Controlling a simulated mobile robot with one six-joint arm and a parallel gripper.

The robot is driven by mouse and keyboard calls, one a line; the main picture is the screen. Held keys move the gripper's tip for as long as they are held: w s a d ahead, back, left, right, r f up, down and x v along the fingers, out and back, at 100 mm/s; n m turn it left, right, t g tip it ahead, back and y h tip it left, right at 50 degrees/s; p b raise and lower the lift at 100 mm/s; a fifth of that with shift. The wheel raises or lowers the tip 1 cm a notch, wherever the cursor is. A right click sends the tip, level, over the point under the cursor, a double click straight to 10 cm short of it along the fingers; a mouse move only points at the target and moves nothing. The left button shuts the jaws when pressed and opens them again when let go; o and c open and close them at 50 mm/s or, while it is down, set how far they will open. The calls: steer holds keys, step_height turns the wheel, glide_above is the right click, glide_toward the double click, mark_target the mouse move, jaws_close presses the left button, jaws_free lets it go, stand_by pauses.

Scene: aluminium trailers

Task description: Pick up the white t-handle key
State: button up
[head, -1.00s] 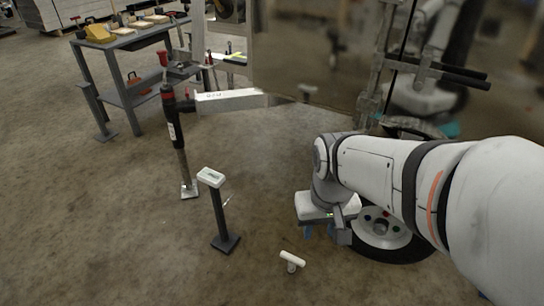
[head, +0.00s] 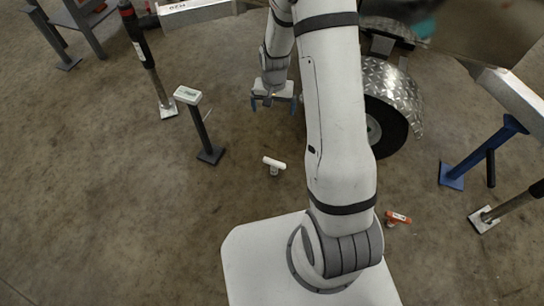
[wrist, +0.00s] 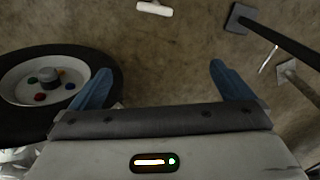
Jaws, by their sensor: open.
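The white t-handle key (head: 274,163) lies on the brown concrete floor in the head view, its white crossbar toward the camera and a short grey stem below it. It also shows at the top edge of the wrist view (wrist: 154,8), partly cut off. My gripper (head: 273,106) is open and empty, its two blue fingers spread apart. In the head view it hangs beyond the key, apart from it. In the wrist view the fingers (wrist: 158,82) frame bare floor, with the key past their tips.
A trailer wheel (head: 385,125) under a diamond-plate fender stands right of my gripper. A post with a white top (head: 188,96) stands to the left. A blue stand (head: 484,152) and an orange-red object (head: 397,217) are at right. Floor around the key is clear.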

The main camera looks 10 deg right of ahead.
steer(key=m+p, duration=0.2)
steer(key=p, duration=0.1)
glide_above(274, 161)
steer(key=w, duration=0.3)
step_height(274, 161, down, 16)
steer(key=shift+m, duration=0.6)
steer(key=s+f, duration=0.1)
steer(key=f, duration=0.4)
steer(key=s+f, duration=0.1)
steer(key=f, duration=0.4)
steer(key=s+f, duration=0.1)
steer(key=f, duration=0.3)
steer(key=shift+s+a+f, duration=0.15)
steer(key=shift+s+f, duration=0.1)
steer(key=shift+f, duration=0.15)
steer(key=f+b, duration=0.1)
steer(key=f, duration=0.1)
steer(key=f+b, duration=0.1)
steer(key=f, duration=0.2)
steer(key=shift+w+d+f, duration=0.15)
steer(key=shift+d+f, duration=0.05)
steer(key=shift+r, duration=0.1)
steer(key=shift+c, duration=0.6)
steer(key=c, duration=0.9)
